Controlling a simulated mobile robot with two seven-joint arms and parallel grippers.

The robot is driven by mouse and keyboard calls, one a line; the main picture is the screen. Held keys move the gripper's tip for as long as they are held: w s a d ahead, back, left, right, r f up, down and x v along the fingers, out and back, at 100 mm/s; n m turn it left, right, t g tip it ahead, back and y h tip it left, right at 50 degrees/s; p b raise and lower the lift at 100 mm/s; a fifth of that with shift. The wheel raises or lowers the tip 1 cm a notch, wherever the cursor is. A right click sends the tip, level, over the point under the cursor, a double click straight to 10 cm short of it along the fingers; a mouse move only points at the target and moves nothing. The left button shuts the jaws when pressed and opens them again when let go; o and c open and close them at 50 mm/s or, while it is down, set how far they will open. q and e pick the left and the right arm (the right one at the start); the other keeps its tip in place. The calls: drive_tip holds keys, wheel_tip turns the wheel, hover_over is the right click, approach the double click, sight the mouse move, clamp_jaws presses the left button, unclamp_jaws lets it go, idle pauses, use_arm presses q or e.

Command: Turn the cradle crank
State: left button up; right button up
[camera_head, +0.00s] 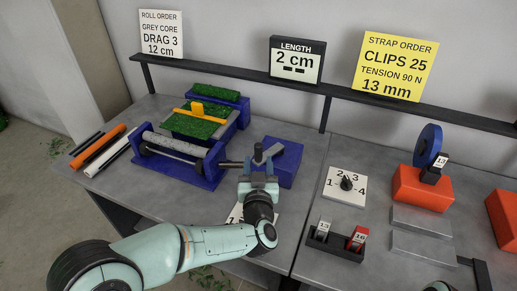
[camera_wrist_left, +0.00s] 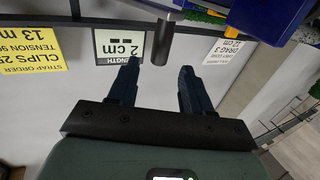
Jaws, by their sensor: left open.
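The blue cradle (camera_head: 185,166) holds a grey roller (camera_head: 175,146) on the table's left half. A grey crank shaft (camera_head: 230,164) comes out of its right side toward my left gripper (camera_head: 263,160). My left gripper is open, its two dark fingers apart. In the left wrist view a dark cylindrical crank handle (camera_wrist_left: 157,35) reaches down to the open fingertips (camera_wrist_left: 160,68), nearer the left finger in the picture. I cannot tell whether they touch. My right gripper is out of view.
A blue block (camera_head: 287,160) stands just right of the gripper. A green-topped tray (camera_head: 200,122) sits behind the roller, and several rods (camera_head: 98,148) lie left. A dial plate (camera_head: 345,187), a tag holder (camera_head: 335,243) and an orange block with blue disc (camera_head: 422,187) are right.

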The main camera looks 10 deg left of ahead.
sight(259, 151)
use_arm(q)
drive_tip(key=w, duration=0.3)
drive_tip(key=w+a, duration=0.1)
drive_tip(key=w, duration=0.2)
drive_tip(key=shift+w+a, duration=0.15)
drive_tip(key=shift+w, duration=0.25)
clamp_jaws()
